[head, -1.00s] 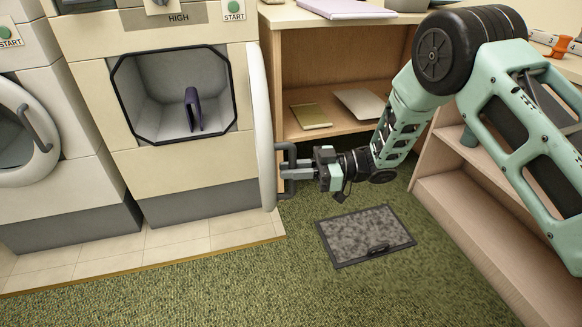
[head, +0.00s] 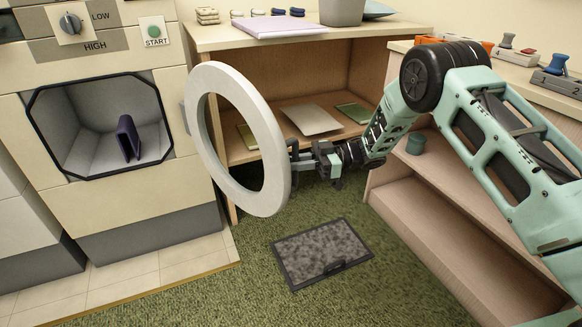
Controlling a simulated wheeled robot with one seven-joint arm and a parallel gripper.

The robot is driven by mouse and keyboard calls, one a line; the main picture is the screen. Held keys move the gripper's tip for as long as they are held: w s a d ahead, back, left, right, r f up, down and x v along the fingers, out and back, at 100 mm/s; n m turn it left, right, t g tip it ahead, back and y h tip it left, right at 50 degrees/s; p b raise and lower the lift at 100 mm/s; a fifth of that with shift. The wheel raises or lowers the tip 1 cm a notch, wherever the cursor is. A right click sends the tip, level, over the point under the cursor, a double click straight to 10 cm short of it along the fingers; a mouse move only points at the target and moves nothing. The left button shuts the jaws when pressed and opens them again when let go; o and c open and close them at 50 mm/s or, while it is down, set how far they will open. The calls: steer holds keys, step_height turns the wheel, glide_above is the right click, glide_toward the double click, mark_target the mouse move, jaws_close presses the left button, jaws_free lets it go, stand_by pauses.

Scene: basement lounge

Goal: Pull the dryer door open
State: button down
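The dryer (head: 55,202) stands at the left in the head view. Its round, pale door (head: 206,119) is swung out to the right on its hinge side. The drum opening (head: 90,105) is uncovered, with a dark purple folded item (head: 128,138) inside. My gripper (head: 300,158) is at the door's right edge, where the dark handle is. The fingers reach the handle, which is mostly hidden behind the door rim and fingers, so I cannot tell whether they are closed on it.
A wooden shelf unit (head: 300,40) holding books stands behind the door. A second shelf (head: 430,215) is at the right, beneath my arm. A dark-framed grey mat (head: 322,252) lies on the green carpet.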

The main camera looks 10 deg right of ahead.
steer(key=c, duration=1.4)
jaws_free()
steer(key=shift+a, duration=0.1)
steer(key=shift+c, duration=0.2)
steer(key=w+d+p, duration=0.1)
steer(key=d, duration=1.6)
steer(key=shift+w+d+p, duration=0.2)
steer(key=shift+w+p, duration=0.05)
steer(key=shift+p, duration=0.1)
